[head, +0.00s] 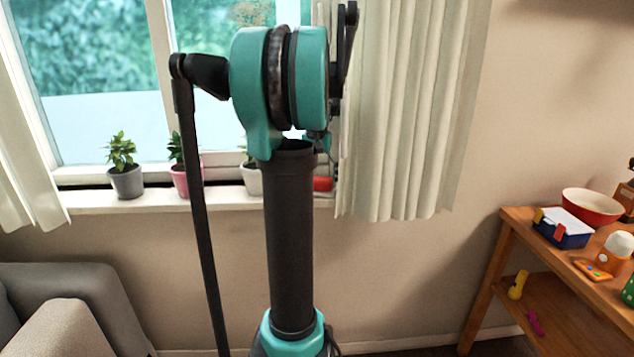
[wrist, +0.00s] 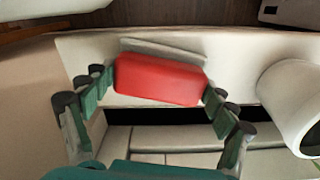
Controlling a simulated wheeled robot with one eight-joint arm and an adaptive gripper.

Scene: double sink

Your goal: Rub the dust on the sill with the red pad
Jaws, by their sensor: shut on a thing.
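The red pad (wrist: 158,79) sits between the two green fingers of my gripper (wrist: 157,88) in the wrist view, and the fingers are shut on its two ends. In the head view the pad (head: 322,184) shows as a small red patch at the right end of the pale window sill (head: 228,197), beside the curtain. My arm hides most of the gripper there. The sill also shows in the wrist view (wrist: 255,55) around the pad. A grey strip lies along the pad's upper edge; I cannot tell whether it is part of the pad. I cannot make out dust clearly.
A white pot (head: 251,180) stands on the sill left of the pad, close by at the right in the wrist view (wrist: 290,112). A pink pot (head: 183,180) and grey pot (head: 126,182) stand farther left. A curtain (head: 400,110) hangs at the sill's right end.

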